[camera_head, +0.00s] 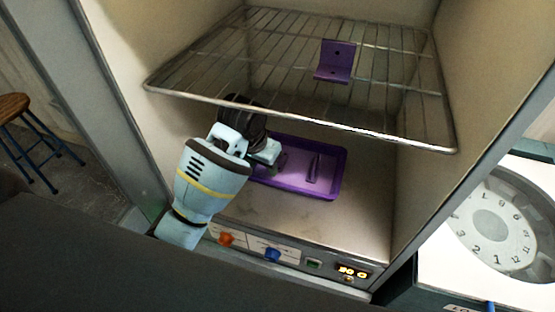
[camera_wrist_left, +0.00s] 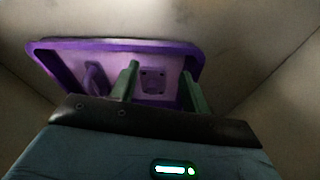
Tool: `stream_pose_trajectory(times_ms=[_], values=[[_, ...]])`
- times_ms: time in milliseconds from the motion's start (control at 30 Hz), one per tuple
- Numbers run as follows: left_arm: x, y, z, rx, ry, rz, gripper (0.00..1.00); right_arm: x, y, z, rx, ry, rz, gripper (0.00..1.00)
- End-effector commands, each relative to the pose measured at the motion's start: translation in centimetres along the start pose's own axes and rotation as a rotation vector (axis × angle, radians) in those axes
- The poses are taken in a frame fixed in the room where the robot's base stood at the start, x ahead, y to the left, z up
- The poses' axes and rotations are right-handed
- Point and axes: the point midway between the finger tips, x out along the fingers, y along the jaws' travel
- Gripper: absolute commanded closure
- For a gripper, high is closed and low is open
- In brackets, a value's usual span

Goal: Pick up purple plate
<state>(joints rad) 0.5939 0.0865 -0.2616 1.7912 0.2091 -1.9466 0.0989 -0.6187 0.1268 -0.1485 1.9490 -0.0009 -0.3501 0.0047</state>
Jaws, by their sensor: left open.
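A purple tray (camera_head: 335,183) lies on the floor of an open cabinet, below a wire shelf. In the left wrist view the tray's rim (camera_wrist_left: 110,43) spans the upper middle. A small purple plate with holes (camera_wrist_left: 153,82) shows inside the tray, between my fingers in that view. My left gripper (camera_wrist_left: 160,67) is open, its two green fingers apart; whether they touch the plate I cannot tell. In the head view the left gripper (camera_head: 275,160) is over the tray's left part and hides some of it. A bent purple bracket with holes (camera_head: 335,62) sits on the shelf.
The wire shelf (camera_head: 400,90) extends above my left arm. Cabinet walls stand on both sides. Inside the tray is another upright purple piece (camera_head: 313,168). A control panel (camera_head: 285,252) runs along the cabinet's front. A large dial (camera_head: 500,215) is at right, a stool (camera_head: 25,125) at left.

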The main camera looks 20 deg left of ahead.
Motion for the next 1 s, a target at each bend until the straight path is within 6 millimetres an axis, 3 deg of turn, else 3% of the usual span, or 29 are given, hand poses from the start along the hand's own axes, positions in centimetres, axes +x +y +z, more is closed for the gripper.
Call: stream_pose_trajectory(times_ms=[200, 567, 833, 1000], values=[[0.6, 0.0, -2.2, 0.001, 0.000, 0.000, 0.53, 0.1, 0.0, -0.2, 0.000, 0.004, 0.000, 0.64], [0.8, 0.0, -3.1, 0.001, 0.001, 0.000, 0.53, 0.1, 0.1, -0.3, 0.000, 0.006, 0.001, 0.64], [1.7, 0.0, -6.2, 0.000, 0.000, -0.001, 0.53, 0.1, 0.1, -0.4, 0.000, 0.008, 0.002, 0.64], [3.9, 0.0, -6.2, 0.000, -0.003, 0.000, 0.53, 0.0, 0.1, -0.5, -0.001, 0.010, 0.002, 0.64]])
